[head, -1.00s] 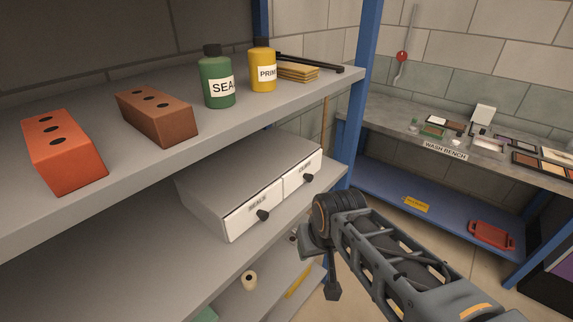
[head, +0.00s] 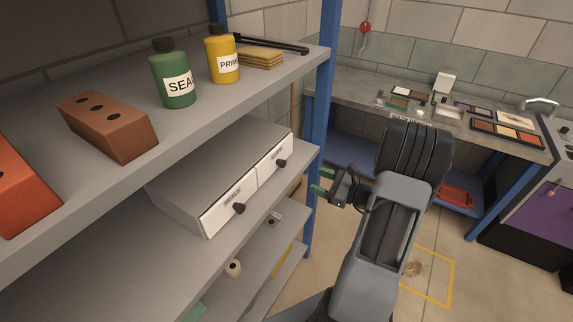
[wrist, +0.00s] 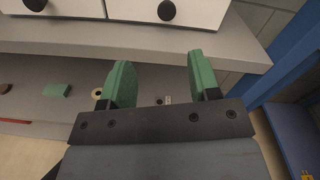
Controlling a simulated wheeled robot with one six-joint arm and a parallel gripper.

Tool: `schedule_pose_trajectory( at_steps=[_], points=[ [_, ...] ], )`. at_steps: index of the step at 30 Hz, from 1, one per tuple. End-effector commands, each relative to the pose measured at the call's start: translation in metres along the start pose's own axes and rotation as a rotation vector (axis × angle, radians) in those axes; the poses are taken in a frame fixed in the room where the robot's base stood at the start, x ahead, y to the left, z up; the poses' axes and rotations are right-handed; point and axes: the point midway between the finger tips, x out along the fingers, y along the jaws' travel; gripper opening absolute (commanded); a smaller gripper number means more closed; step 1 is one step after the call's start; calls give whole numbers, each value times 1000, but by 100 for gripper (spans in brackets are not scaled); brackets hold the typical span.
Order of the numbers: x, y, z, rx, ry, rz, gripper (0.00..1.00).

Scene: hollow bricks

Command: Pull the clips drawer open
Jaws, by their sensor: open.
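A grey two-drawer box (head: 212,165) stands on the middle shelf. Its right drawer (head: 268,168) has a black knob (head: 282,163) and a label too small to read surely; the left drawer (head: 228,209) appeared labelled SEALS earlier. Both drawers look shut. My gripper (head: 322,181) is open and empty, right of the box and apart from the right knob. In the wrist view, the two green fingers (wrist: 160,62) point towards the drawer fronts, with the right knob (wrist: 166,10) beyond and roughly centred between them. The left knob (wrist: 35,4) is at the top left.
The shelf edge (wrist: 140,45) lies between my fingers and the drawers in the wrist view. A blue post (head: 319,130) stands right of the box. Bricks (head: 108,125) and bottles (head: 173,78) are on the shelf above; small items lie on the shelf below.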

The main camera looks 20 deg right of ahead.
Motion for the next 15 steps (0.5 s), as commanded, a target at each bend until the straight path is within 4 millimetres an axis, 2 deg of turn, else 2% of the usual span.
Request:
schedule_pose_trajectory(
  at_steps=[5,15],
  points=[
    [14,-7,-2,18,-11,-37,56],
    [79,-9,-1,17,-9,-35,56]
  ],
)
